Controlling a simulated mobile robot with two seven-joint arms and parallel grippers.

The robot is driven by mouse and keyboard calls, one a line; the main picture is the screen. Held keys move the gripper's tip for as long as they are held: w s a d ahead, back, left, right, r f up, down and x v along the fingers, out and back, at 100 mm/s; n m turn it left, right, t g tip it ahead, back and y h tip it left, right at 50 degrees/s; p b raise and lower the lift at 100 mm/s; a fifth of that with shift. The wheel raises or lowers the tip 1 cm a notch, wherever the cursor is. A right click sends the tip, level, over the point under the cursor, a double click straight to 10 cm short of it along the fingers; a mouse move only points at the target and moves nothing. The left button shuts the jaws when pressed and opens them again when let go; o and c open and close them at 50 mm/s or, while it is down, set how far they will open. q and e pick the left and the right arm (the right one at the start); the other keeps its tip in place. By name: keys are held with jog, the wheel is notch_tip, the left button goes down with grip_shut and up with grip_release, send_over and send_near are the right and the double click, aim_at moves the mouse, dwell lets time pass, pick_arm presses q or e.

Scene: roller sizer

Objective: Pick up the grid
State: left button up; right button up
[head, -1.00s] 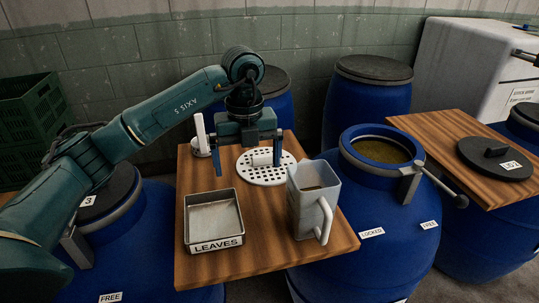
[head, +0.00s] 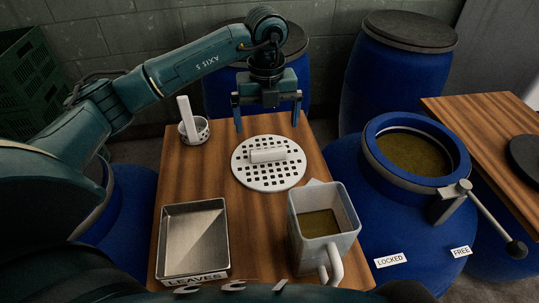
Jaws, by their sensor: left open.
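The grid (head: 246,179) is a round white disc with many square holes and a raised white bar handle (head: 268,155) across its middle. It lies flat on the wooden table. My left gripper (head: 268,124) is open and empty, its two blue fingers pointing down and spread wider than the handle. In the picture it is just beyond the grid's far edge, apart from the handle; its exact height is hard to tell. My right gripper is not in view.
A grey jug (head: 335,247) with brownish contents stands nearer on the table (head: 255,225), beside the metal LEAVES tray (head: 162,243). A white cup (head: 203,131) holding an upright white piece is at back left. An open blue barrel (head: 385,215) with a lever stands right.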

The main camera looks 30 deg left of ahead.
aim_at(268, 150)
pick_arm(q)
notch_tip(268, 150, down, 3)
jog(key=shift+f, duration=0.2)
jog(key=shift+s+d+f+p, duration=0.15)
jog(key=shift+f+p, duration=0.3)
jog(key=shift+f, duration=2.2)
jog(key=shift+c, duration=0.3)
jog(key=c, duration=1)
